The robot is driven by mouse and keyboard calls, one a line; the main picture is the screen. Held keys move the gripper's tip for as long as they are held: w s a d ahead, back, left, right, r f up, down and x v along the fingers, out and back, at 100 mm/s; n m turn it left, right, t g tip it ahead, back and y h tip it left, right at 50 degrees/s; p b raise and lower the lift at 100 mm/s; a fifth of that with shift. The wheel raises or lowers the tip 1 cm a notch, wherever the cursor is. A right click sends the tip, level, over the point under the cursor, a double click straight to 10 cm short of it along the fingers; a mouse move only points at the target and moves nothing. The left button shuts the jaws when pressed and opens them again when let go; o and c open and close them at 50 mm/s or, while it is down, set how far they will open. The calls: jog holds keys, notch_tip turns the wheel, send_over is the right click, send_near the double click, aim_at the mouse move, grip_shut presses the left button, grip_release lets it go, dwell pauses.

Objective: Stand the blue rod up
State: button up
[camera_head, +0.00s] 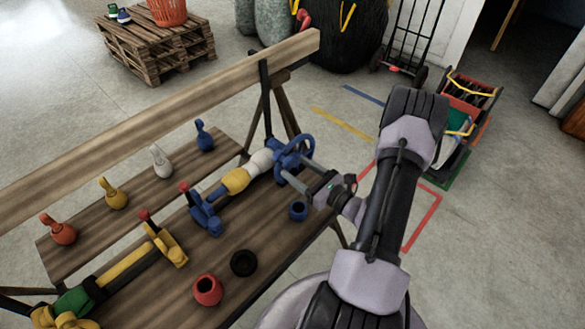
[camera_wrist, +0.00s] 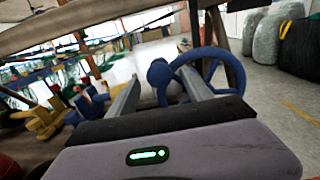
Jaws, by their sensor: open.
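A blue part with a round knob (camera_wrist: 160,74) shows between my fingers in the wrist view. A blue hand wheel (camera_head: 303,141) adjoins it and also shows in the wrist view (camera_wrist: 238,75). They sit at the far end of a white and yellow body (camera_head: 237,181) lying along the bench. My gripper (camera_head: 292,165) is open, its fingertips close to the wheel and on both sides of the knob. I cannot tell whether they touch. A blue skittle-shaped piece (camera_head: 204,135) stands on the back board, apart from my gripper. Which piece is the rod is unclear.
The wooden bench (camera_head: 265,225) holds a blue cup (camera_head: 297,209), a black ring (camera_head: 243,263) and a red cup (camera_head: 207,290). White (camera_head: 160,161), yellow (camera_head: 114,194) and red (camera_head: 62,229) pieces stand behind. A raised plank (camera_head: 150,115) runs along the back.

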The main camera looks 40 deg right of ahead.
jog(key=shift+w+a, duration=0.15)
jog(key=shift+w, duration=0.95)
grip_shut()
